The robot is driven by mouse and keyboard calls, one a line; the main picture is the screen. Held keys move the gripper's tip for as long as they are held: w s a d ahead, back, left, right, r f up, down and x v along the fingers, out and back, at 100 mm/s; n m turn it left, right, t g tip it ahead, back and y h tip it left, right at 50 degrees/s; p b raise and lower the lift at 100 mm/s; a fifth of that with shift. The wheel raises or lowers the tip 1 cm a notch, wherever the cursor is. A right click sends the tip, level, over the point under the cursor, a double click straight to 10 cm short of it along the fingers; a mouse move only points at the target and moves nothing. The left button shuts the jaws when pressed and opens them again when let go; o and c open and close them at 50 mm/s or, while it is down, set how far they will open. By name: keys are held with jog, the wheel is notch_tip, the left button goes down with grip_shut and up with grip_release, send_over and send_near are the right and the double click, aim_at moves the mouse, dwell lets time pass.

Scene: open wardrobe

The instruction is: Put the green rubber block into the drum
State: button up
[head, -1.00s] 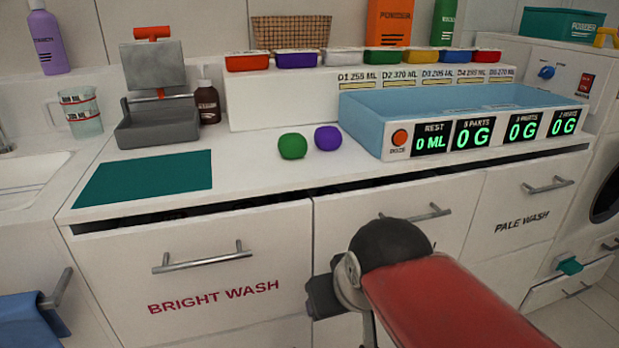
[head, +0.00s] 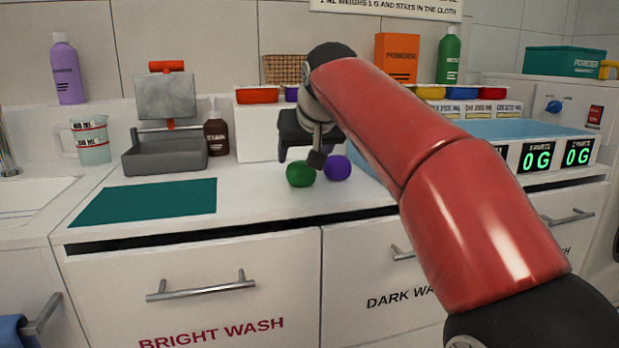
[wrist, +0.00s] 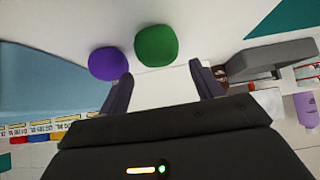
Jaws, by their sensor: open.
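The green rubber block (head: 300,174), rounded in shape, sits on the white counter beside a purple one (head: 338,168). In the wrist view the green block (wrist: 156,45) lies just beyond the gap between my fingers, with the purple one to its left. My gripper (head: 303,157) is right at the green block in the head view, slightly above it. In the wrist view my gripper (wrist: 160,86) is open, with nothing between the fingers. The drum is not clearly visible; only a dark sliver shows at the right edge of the head view.
A teal mat (head: 145,202) and a grey scale-like tray (head: 165,154) stand to the left. Drawers (head: 190,290) are below the counter.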

aim_at(301, 162)
jog(key=x, duration=0.6)
jog(key=shift+w+f+b, duration=0.1)
jog(key=shift+f+b, duration=0.15)
jog(key=shift+b, duration=0.05)
jog(key=c, duration=0.9)
jog(key=shift+r, duration=0.1)
jog(key=shift+r, duration=0.1)
